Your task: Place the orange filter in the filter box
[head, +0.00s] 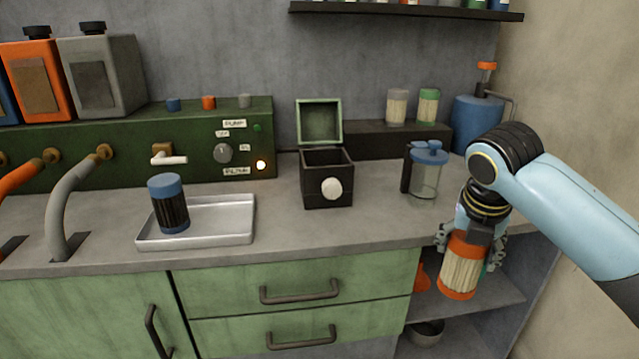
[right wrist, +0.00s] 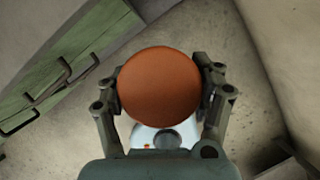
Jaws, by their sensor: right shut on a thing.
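The orange filter (head: 461,268) has orange end caps and a pale pleated body. My right gripper (head: 466,255) is shut on it and holds it in front of the counter's right end, by the open shelves. In the right wrist view the filter's round orange end (right wrist: 160,88) sits between the fingers of the right gripper (right wrist: 160,100). The filter box is probably the small dark box (head: 327,188) with a white disc on its front, standing on the counter. Its green-lined lid (head: 320,121) is up. The box's inside is mostly hidden. My left gripper is not in view.
A clear jug with a blue lid (head: 427,172) stands between the box and my right arm. A metal tray (head: 225,215) holds a dark blue-capped filter (head: 169,204). Two pale filters, one green-capped (head: 428,106), stand on a dark ledge (head: 370,142) behind.

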